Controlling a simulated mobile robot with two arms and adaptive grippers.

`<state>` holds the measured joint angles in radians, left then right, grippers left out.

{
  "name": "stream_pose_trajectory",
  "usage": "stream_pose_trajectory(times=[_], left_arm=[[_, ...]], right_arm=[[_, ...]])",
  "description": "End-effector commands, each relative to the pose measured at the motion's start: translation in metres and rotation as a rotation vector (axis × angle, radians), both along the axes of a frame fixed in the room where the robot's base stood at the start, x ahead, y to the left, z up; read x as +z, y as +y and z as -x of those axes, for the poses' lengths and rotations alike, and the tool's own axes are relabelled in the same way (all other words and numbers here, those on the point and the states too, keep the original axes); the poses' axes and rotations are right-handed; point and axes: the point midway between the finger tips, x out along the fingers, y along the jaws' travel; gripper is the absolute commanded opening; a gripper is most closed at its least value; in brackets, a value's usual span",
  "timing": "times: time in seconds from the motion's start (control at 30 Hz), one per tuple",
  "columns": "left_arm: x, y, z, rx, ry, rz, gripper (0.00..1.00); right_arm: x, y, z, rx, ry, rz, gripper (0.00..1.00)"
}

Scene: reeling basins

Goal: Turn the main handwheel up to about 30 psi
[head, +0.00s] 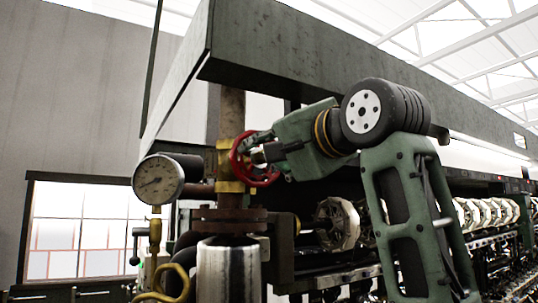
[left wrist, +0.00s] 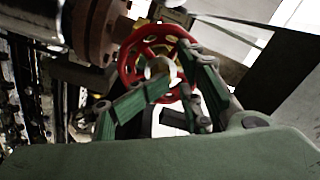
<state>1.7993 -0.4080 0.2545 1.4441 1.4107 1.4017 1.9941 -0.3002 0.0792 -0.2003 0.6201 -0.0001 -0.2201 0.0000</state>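The red handwheel (head: 254,160) is on a brass valve body (head: 226,165) on an upright rusty pipe. My left gripper (head: 256,148) reaches in from the right, its green fingers at the wheel. In the left wrist view, the red wheel (left wrist: 130,66) is directly ahead, and the fingers (left wrist: 178,74) overlap its lower and right rim. The fingers are spaced apart with part of the wheel between them; whether they grip it is unclear. A round pressure gauge (head: 157,180) is left of the valve; its numbers are too small to read. My right gripper is not in view.
A dark overhead beam (head: 290,50) runs above the valve. Below the wheel are a rusty flange (head: 229,220) and a shiny metal cylinder (head: 228,270). Reeling machinery with pale reels (head: 338,224) fills the lower right, behind my arm.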

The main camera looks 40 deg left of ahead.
Motion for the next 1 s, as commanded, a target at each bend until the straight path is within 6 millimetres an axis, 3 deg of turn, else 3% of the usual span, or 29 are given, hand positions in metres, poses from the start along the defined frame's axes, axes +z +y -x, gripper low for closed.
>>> stream_pose_trajectory(times=[0.57, 1.0], left_arm=[[0.001, -0.033, 0.007, -0.007, 0.031, -0.013, 0.34], [0.001, -0.033, 0.008, -0.006, 0.500, -0.149, 0.34]], right_arm=[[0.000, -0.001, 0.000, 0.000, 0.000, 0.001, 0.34], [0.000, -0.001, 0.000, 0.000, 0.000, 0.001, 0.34]])
